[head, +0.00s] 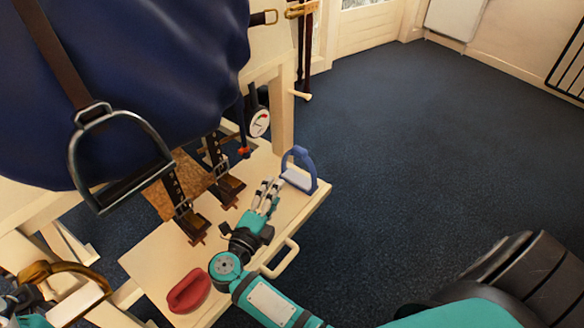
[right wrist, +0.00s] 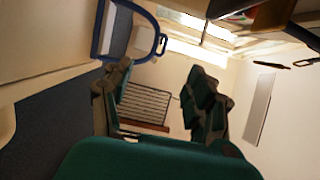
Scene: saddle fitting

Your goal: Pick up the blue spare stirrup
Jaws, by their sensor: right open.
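The blue spare stirrup (head: 298,179) stands upright near the far right corner of the wooden shelf (head: 150,262), with a pale tread. My right gripper (head: 267,193) is open and empty just left of it and nearer to me, its fingers pointing towards the back of the shelf. In the right wrist view the blue stirrup (right wrist: 100,30) shows at the upper left, beyond and beside the fingers (right wrist: 160,95), not between them. My left gripper (head: 18,300) is only partly seen at the lower left edge; its jaws cannot be made out.
A steel stirrup (head: 165,165) hangs from the blue-covered saddle. Dark buckled straps (head: 180,205) reach down to the shelf. A red object (head: 188,291) lies at the shelf's front and a pale handle (head: 281,259) juts from its edge. Floor right is clear.

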